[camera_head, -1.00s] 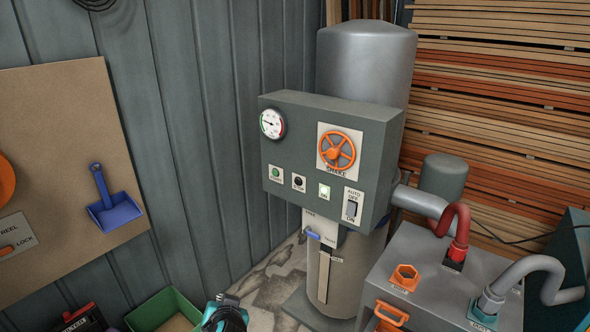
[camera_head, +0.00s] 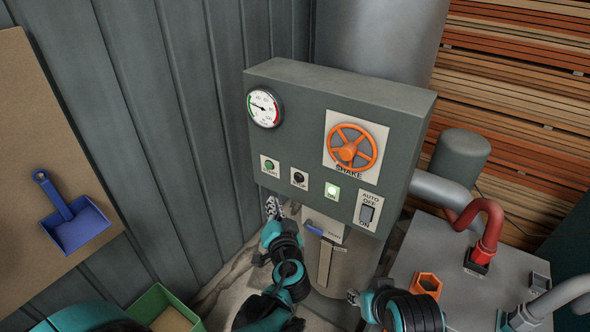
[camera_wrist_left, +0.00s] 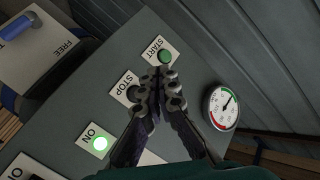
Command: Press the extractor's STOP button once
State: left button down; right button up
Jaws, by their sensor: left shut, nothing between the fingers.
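The extractor's grey control box (camera_head: 300,130) carries a black STOP button (camera_head: 299,177), right of the green START button (camera_head: 269,165). In the left wrist view the STOP button (camera_wrist_left: 134,94) is partly covered by my finger, and the START button (camera_wrist_left: 165,56) is just beyond the fingertips. My left gripper (camera_head: 273,203) is shut and empty, below the START and STOP labels. Its fingertips also show in the left wrist view (camera_wrist_left: 160,76); contact with the panel is not clear. My right gripper (camera_head: 352,296) is low, right of the left arm; its jaws are too small to judge.
The green ON lamp (camera_head: 332,191) is lit. An AUTO/OFF/ON switch (camera_head: 366,213), an orange SHAKE wheel (camera_head: 351,147) and a gauge (camera_head: 264,107) share the panel. A grey machine with hoses (camera_head: 450,262) stands at the right. A green bin (camera_head: 160,306) is at lower left.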

aim_at(298, 178)
pick_arm(q)
jog(key=shift+s, duration=0.15)
jog(key=w+d, duration=0.5)
jog(key=w, duration=0.2)
dwell(0.5)
jog(key=shift+w+d, duration=0.1)
jog(key=shift+w, duration=0.05)
dwell(1.2)
jog(key=shift+w+d, duration=0.25)
jog(key=shift+w, duration=0.05)
jog(key=shift+w+d+b, duration=0.25)
jog(key=shift+w+b, duration=0.05)
jog(key=shift+w, duration=0.05)
dwell(0.7)
jog(key=shift+s+a, duration=0.1)
jog(key=shift+s, duration=0.05)
jog(key=shift+s+a, duration=0.4)
jog(key=shift+s, duration=0.15)
